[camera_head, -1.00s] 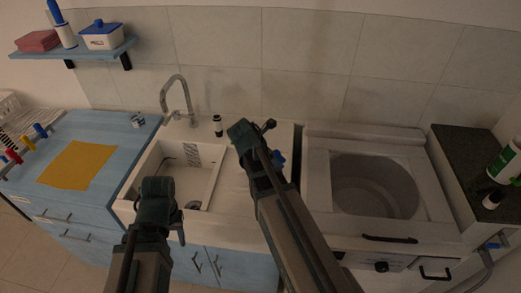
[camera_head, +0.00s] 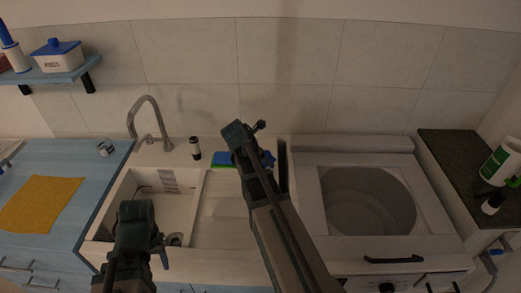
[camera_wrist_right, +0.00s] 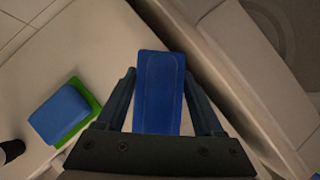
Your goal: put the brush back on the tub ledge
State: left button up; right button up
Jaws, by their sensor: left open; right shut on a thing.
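My right gripper (camera_wrist_right: 160,100) is shut on the blue brush (camera_wrist_right: 160,85), of which a flat blue rectangular part shows between the fingers in the right wrist view. It is over the right part of the white sink tub, near the gap beside the washer. In the head view my right arm hides most of the brush; a bit of blue (camera_head: 268,160) shows beside it. The tub's back ledge (camera_head: 175,156) runs behind the basin. My left gripper (camera_head: 140,238) is open over the front of the basin (camera_head: 150,205); its fingers are mostly hidden.
A blue and green sponge (camera_head: 225,160) and a small black-and-white bottle (camera_head: 195,148) stand on the back ledge. The sponge also shows in the right wrist view (camera_wrist_right: 62,115). The tap (camera_head: 150,115) rises at the left. The open washer (camera_head: 365,200) is at the right.

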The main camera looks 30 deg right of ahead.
jog(key=w+d, duration=0.1)
jog(key=w, duration=0.2)
jog(key=w+d, duration=0.2)
jog(key=w, duration=0.1)
jog(key=w+d+f+b, duration=0.1)
jog(key=w+d, duration=0.1)
jog(key=w, duration=0.1)
jog(key=shift+d, duration=0.1)
jog(key=shift+w+d, duration=0.25)
jog(key=shift+w, duration=0.25)
notch_tip(320, 180, down, 4)
jog(key=b, duration=0.3)
jog(key=shift+s+r, duration=0.15)
jog(key=shift+b, duration=0.35)
jog(key=o, duration=1.2)
